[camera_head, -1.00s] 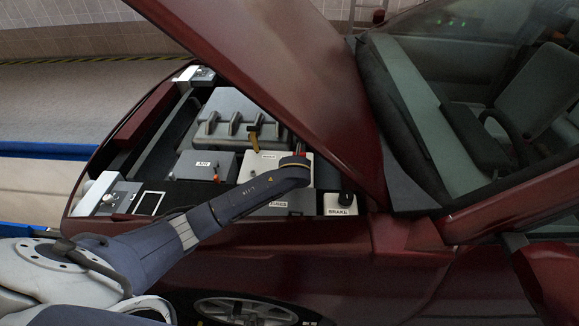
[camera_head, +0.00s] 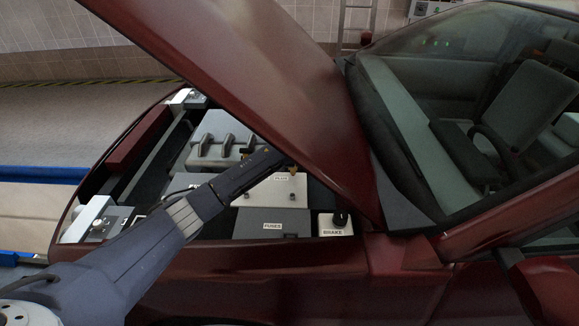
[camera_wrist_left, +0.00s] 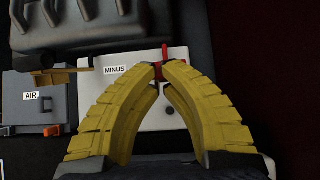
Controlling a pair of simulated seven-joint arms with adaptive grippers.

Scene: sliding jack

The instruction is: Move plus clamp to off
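The red clamp (camera_wrist_left: 165,52) shows in the left wrist view, at the top edge of the pale battery box (camera_wrist_left: 178,117). My left gripper (camera_wrist_left: 160,70) has its yellow fingers drawn together, with red between the tips; it looks shut on the red clamp. In the head view, the left arm reaches over the engine bay. There the fingertips and the red clamp are mostly hidden by the arm and the raised hood. A PLUS label (camera_head: 281,178) shows on the battery box. In the wrist view a MINUS label (camera_wrist_left: 115,69) sits left of the fingertips. My right gripper is not in view.
The raised hood (camera_head: 265,90) slants close over the arm's end. A grey AIR box (camera_wrist_left: 35,108) and a yellow-black lever (camera_wrist_left: 62,77) lie left in the wrist view. The FUSES box (camera_head: 272,222) and BRAKE reservoir (camera_head: 336,224) stand at the near side.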

